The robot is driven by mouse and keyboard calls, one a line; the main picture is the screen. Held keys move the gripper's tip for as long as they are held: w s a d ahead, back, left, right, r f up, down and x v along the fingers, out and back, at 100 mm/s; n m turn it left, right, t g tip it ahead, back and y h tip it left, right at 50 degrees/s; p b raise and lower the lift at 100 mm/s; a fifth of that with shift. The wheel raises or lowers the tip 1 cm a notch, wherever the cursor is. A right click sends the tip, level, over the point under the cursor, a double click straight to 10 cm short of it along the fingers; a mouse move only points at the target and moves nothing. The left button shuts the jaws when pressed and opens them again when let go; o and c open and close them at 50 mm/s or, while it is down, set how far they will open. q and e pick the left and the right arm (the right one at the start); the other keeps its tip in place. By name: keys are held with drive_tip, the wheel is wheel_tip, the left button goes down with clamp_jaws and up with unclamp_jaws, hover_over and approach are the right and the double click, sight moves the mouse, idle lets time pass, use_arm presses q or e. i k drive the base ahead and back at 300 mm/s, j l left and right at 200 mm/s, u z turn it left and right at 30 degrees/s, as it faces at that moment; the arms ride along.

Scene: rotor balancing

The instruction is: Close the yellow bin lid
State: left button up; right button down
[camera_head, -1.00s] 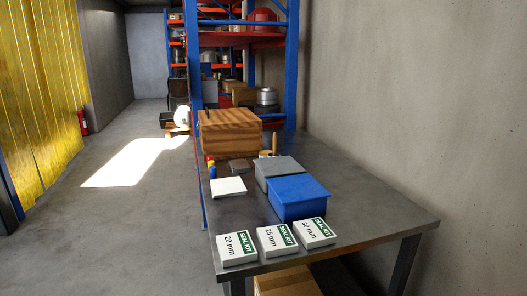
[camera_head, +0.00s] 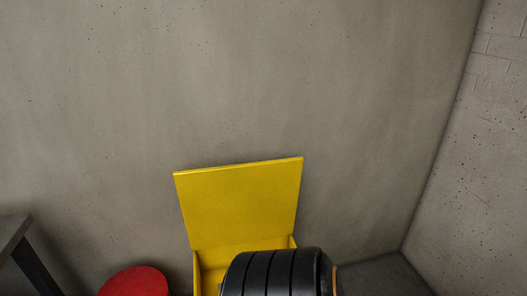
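The yellow bin lid (camera_head: 240,203) stands open and nearly upright, close to the grey wall. Below it, the yellow bin (camera_head: 213,281) shows only in part at the bottom edge of the head view. A black ribbed cylindrical object (camera_head: 275,274) with a tan edge covers the front right of the bin; I cannot tell whether it is in the bin or in front of it. Neither of my grippers is in view.
A red round object (camera_head: 136,282) is left of the bin at the bottom edge. A dark table corner with a leg (camera_head: 35,262) is at the far left. Concrete walls (camera_head: 390,110) meet in a corner at the right, with bare floor (camera_head: 378,276) below.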

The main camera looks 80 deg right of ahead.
sight(224, 206)
drive_tip(key=z, duration=2.45)
